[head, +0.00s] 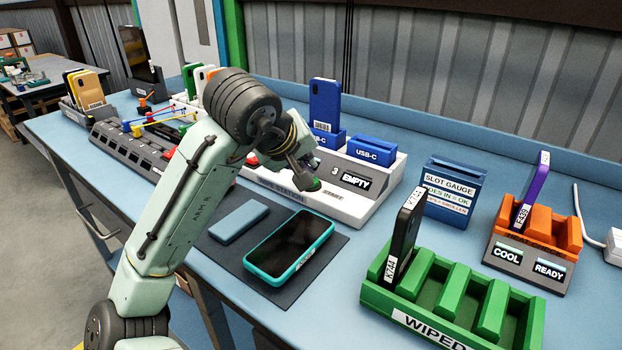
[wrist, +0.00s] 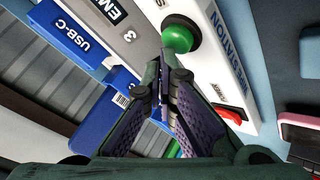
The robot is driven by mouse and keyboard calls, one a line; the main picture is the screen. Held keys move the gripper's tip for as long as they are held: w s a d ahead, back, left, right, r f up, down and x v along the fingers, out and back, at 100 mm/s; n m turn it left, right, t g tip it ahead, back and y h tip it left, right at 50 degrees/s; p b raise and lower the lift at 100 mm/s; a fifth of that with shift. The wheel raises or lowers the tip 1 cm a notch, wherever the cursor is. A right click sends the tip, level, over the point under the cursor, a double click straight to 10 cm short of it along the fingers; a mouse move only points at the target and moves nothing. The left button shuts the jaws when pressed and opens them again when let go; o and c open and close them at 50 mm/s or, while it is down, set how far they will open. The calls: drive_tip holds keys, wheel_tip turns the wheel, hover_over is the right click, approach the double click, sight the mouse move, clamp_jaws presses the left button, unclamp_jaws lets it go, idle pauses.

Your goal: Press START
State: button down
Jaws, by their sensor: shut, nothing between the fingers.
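The wipe station (head: 345,208) is a white console with a grey top, partly hidden behind my arm. Its round green button (head: 314,186) shows just beyond my fingertips, and it also shows in the wrist view (wrist: 178,38). My gripper (head: 303,168) is shut and empty, pointing down over the console. In the wrist view, the fingertips (wrist: 163,72) are close to the green button; I cannot tell whether they touch. A red button (wrist: 228,115) sits farther along the same console.
A teal-cased phone (head: 290,246) and a blue-grey block (head: 239,221) lie on a dark mat in front. A green WIPED rack (head: 450,300), a slot gauge (head: 453,193) and a COOL/READY dock (head: 528,262) stand to the right.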

drive_tip(key=shift+f, duration=0.5)
idle(0.8)
drive_tip(key=shift+r, duration=0.1)
drive_tip(key=shift+r+p, duration=0.7)
drive_tip(key=shift+r, duration=0.1)
wheel_tip(320, 180, up, 5)
drive_tip(key=p, duration=0.4)
drive_tip(key=shift+p, duration=0.35)
